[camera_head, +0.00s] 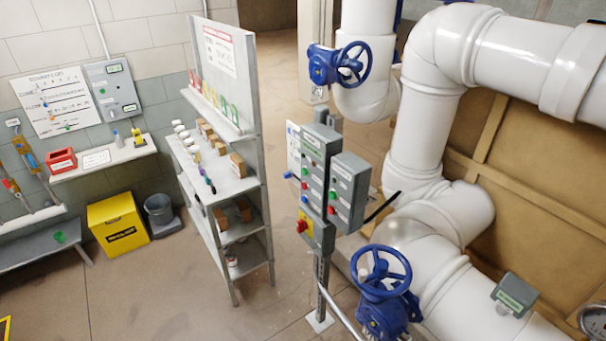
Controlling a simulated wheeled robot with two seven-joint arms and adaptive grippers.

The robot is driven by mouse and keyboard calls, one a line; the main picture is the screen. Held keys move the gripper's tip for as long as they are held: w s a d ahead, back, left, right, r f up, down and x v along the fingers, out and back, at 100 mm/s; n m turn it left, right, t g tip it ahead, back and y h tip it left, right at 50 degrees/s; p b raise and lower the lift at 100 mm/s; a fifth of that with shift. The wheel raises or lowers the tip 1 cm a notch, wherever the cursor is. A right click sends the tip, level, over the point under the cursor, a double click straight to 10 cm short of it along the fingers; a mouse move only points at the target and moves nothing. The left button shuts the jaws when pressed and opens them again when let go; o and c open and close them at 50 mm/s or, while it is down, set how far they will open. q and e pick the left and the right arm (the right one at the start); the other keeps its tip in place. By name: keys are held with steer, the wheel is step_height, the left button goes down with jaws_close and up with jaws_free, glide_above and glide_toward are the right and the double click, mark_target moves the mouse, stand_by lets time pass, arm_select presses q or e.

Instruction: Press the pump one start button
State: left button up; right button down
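A grey control station stands on a post in the middle of the head view. Its left box (321,148) carries a column of small buttons, with a green one (305,171) near the top. Its right box (350,178) has a green button (333,195) above a red button (331,210). A lower box has a red and yellow rotary switch (303,226). The labels are too small to read, so I cannot tell which button is the pump one start button. Neither of my grippers shows in this view.
Large white pipes (415,130) fill the right side. Blue handwheels stand at the upper middle (340,65) and lower right (381,275). A shelf unit (222,190) with bottles and boxes stands left of the station. Floor (150,290) is clear at the lower left.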

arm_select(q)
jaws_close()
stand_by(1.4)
